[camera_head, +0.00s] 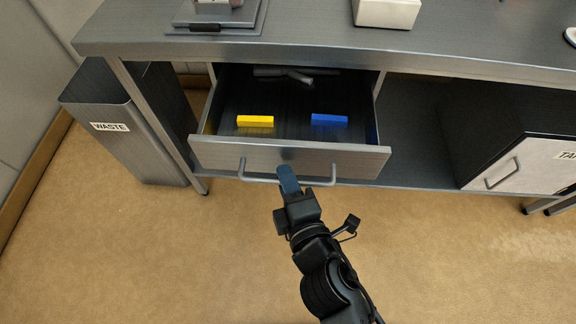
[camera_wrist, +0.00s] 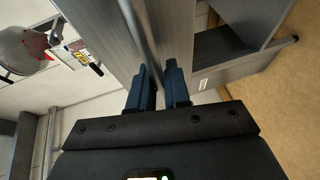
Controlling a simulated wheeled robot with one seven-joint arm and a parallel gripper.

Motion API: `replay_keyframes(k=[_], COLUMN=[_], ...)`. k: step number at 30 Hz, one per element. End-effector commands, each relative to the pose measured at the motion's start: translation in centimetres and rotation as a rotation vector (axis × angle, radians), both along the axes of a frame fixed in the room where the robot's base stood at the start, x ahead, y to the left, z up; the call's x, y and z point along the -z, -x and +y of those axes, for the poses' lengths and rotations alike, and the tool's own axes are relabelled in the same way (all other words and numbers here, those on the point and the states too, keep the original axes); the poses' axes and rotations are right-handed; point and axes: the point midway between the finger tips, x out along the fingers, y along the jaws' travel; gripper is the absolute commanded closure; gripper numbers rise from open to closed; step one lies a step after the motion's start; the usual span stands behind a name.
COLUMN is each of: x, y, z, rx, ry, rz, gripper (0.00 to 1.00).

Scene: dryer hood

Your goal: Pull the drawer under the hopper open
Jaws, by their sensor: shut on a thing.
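The drawer (camera_head: 350,163) under the metal bench stands well open, its inside showing in the head view. A yellow block (camera_head: 255,121) and a blue block (camera_head: 329,120) lie inside, with grey pieces (camera_head: 297,76) at the back. The bar handle (camera_head: 244,173) runs across its front. My gripper (camera_head: 288,172) reaches it from below, its blue fingers shut on the handle's middle. In the wrist view the handle bar (camera_wrist: 139,28) passes between the fingertips (camera_wrist: 158,75). The fingers partly hide the handle. No hopper is clearly identifiable in the head view.
A grey bin marked WASTE (camera_head: 135,130) stands left of the bench (camera_head: 310,38). A cabinet with a pale, handled front (camera_head: 525,163) sits under the bench at right. A white box (camera_head: 386,13) stands on top. The tan floor (camera_head: 180,260) in front is clear.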

Motion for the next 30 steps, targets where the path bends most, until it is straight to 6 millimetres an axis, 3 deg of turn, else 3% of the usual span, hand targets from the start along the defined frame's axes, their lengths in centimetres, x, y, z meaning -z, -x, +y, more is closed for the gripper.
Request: replay_keyframes(k=[6, 12, 29, 30], x=[0.5, 0.3, 0.1, 0.1], y=[4.1, 6.5, 7.5, 7.5], z=[0.0, 0.1, 0.2, 0.2], rx=[0.002, 0.001, 0.001, 0.001], ry=[0.000, 0.000, 0.001, 0.001], rz=[0.002, 0.002, 0.001, 0.001], gripper=[1.00, 1.00, 1.00, 0.81])
